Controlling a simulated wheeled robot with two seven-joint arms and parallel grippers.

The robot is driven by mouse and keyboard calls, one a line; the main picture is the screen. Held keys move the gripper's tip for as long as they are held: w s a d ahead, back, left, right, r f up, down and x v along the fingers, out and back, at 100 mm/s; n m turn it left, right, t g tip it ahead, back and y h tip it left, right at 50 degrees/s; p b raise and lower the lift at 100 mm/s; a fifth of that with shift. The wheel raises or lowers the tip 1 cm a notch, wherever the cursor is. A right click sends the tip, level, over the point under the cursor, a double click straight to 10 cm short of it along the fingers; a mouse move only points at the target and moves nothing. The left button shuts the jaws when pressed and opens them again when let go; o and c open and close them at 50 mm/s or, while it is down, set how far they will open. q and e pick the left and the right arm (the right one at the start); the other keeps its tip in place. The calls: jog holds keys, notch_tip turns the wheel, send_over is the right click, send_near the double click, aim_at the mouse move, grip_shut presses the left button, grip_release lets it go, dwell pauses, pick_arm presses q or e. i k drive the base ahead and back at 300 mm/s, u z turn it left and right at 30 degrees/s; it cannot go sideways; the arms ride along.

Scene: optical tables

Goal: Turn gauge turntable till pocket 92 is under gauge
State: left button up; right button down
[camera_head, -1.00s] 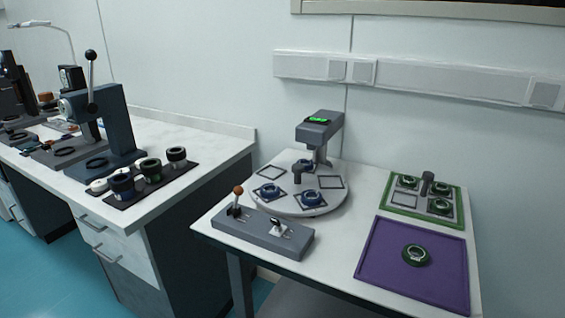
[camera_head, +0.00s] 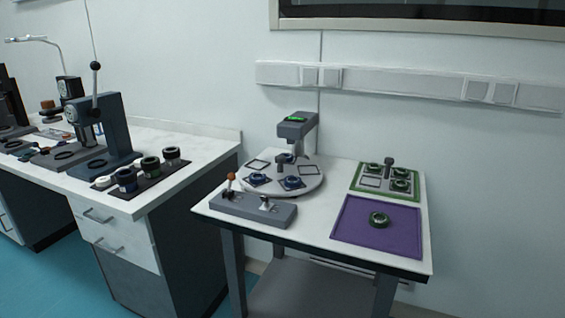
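The round gauge turntable (camera_head: 313,186) stands on the small white table. Several square pockets lie around its central post, some with blue-ringed parts (camera_head: 291,182) and some empty. Pocket numbers are too small to read. The grey gauge (camera_head: 297,126) with a lit green display stands at the back and overhangs the turntable; a ringed part sits beneath its head. In front is a grey control box (camera_head: 252,208) with an orange-knobbed lever (camera_head: 231,180) at left and a small silver-and-black switch (camera_head: 266,202) at right. Neither of my grippers shows.
A longer bench (camera_head: 207,152) at left carries presses and a dark mat with cylinders. Teal floor (camera_head: 88,284) is free at lower left.

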aim_at(275, 168)
jog(key=z, duration=0.8)
jog(key=i, duration=0.4)
jog(key=u, duration=0.1)
